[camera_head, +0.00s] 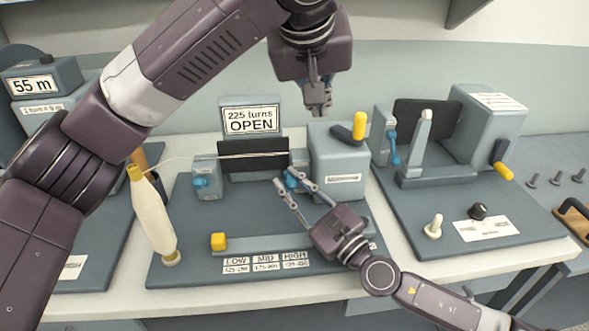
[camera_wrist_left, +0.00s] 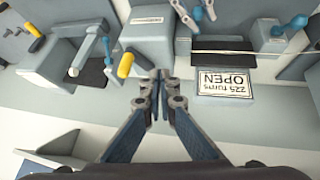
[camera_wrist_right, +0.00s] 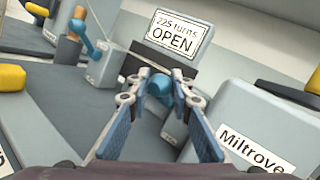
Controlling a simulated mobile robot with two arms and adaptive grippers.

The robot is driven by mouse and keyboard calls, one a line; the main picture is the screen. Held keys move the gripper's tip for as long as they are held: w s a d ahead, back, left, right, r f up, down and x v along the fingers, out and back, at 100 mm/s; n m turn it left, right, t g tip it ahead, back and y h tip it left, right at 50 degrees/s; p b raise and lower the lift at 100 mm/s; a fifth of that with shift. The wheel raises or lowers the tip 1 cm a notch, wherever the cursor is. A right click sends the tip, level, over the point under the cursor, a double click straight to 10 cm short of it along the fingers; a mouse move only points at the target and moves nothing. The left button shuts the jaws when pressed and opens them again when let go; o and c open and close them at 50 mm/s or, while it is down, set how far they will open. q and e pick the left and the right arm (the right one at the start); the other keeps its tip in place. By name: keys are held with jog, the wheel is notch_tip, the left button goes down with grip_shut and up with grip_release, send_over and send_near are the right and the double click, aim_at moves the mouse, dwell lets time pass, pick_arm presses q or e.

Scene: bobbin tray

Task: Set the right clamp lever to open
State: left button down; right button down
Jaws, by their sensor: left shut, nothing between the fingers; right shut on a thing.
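The right clamp lever (camera_head: 291,178) is a small blue lever at the middle winding station, beside the large grey housing. My right gripper (camera_head: 289,187) is shut on it; in the right wrist view its blue knob (camera_wrist_right: 160,82) sits between the fingertips. The fingers partly hide the lever, so its exact angle is hard to tell. The sign (camera_head: 251,121) behind reads "225 turns OPEN". The left clamp lever (camera_head: 201,182), also blue, is on the block to the left. My left gripper (camera_head: 318,108) is shut and empty, above and behind the grey housing (camera_head: 341,165).
A yellow-ended handle (camera_head: 359,125) stands on the housing, near my left gripper. A cream bobbin (camera_head: 152,215) with a thread leans at the left. A yellow knob (camera_head: 218,241) is on the front bar. Another machine (camera_head: 485,130) with a blue lever stands at the right.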

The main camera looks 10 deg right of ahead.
pick_arm(q)
notch_tip(320, 180, down, 3)
jog(key=s+a+y, duration=0.2)
jog(key=s+y, duration=0.1)
jog(key=y, duration=0.1)
send_over(295, 185)
jog(key=shift+t, duration=0.4)
jog(key=f, duration=0.8)
jog(key=shift+w+d+f, duration=0.15)
jog(key=shift+d, duration=0.05)
jog(key=f, duration=0.3)
jog(key=shift+a+f, duration=0.15)
jog(key=shift+a, duration=0.05)
jog(key=shift+f, duration=0.45)
jog(key=shift+s, duration=0.2)
